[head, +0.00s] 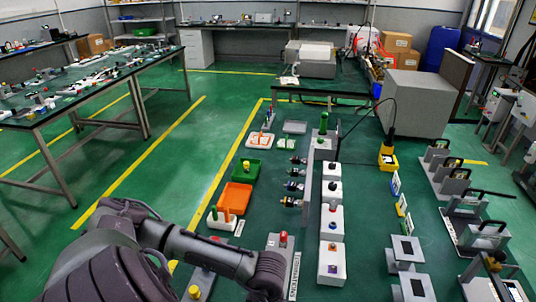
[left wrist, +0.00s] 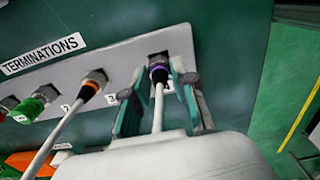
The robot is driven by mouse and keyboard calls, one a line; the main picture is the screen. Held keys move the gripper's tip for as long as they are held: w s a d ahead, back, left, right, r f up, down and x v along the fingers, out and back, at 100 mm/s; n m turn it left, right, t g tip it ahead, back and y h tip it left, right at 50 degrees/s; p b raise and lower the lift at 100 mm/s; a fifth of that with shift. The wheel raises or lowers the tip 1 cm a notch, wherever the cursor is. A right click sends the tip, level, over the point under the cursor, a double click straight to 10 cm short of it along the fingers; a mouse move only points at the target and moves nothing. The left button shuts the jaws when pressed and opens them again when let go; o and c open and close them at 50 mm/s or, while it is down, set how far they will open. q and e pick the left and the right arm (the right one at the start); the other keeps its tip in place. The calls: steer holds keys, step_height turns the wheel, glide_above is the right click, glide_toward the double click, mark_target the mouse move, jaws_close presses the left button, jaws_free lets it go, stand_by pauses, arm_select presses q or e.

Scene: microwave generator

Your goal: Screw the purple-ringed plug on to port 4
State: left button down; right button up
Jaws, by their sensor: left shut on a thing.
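The purple-ringed plug (left wrist: 159,74) sits at the rightmost port of the grey TERMINATIONS panel (left wrist: 134,56) in the left wrist view, its white cable running down toward my wrist. Its front end meets the metal connector; I cannot tell how far it is threaded. My left gripper (left wrist: 158,88) has its teal fingers on both sides of the plug and is shut on it. The port's number is not clearly readable. In the head view my left arm reaches the panel (head: 281,243) at bottom centre; its fingers are hidden. My right gripper is not in view.
A green cap (left wrist: 29,108) is farther left. In the head view, white boxes (head: 331,261) stand just right of the panel, and an orange tray (head: 235,197) lies beyond it.

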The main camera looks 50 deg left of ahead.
arm_select(q)
steer(key=shift+f, duration=0.35)
steer(key=c, duration=0.9)
jaws_free()
steer(key=shift+o, duration=0.2)
steer(key=shift+r, duration=0.1)
step_height(320, 180, up, 12)
